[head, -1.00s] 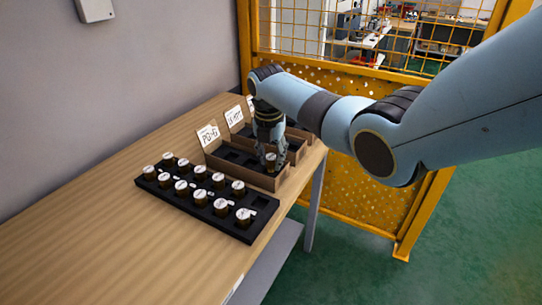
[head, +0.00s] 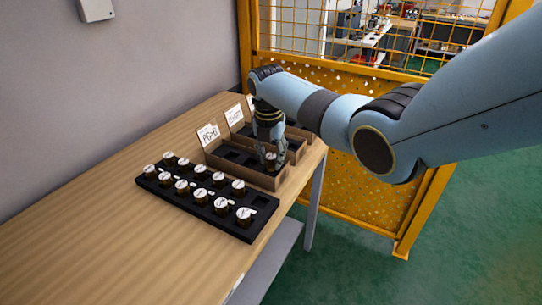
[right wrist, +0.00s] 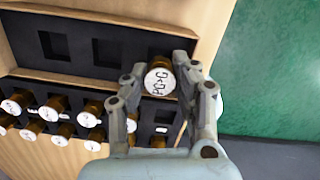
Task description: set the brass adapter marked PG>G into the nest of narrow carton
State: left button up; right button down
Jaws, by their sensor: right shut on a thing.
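My right gripper (head: 269,158) is shut on a brass adapter (right wrist: 159,79), whose white top reads PG>G in the right wrist view. The adapter is upright at the right end of the nearest narrow carton (head: 246,173), which has a raised card (head: 208,135) that seems to read PG>G. In the right wrist view the carton (right wrist: 75,79) shows two empty dark nests to the left of the adapter. The adapter and fingers hide the nest at that end, and I cannot tell how deep the adapter sits. My left gripper is not in view.
A black tray (head: 232,232) with several white-topped brass adapters stands in front of the carton. Other cartons with cards (head: 234,115) stand behind it. Bare wooden table (head: 110,225) lies to the left. A yellow mesh fence (head: 345,195) stands beyond the table.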

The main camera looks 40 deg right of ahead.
jog(key=shift+f+b, duration=0.55)
jog(key=shift+f, duration=0.3)
jog(key=c, duration=1)
grip_release()
jog(key=shift+o, duration=0.2)
jog(key=shift+r, duration=0.1)
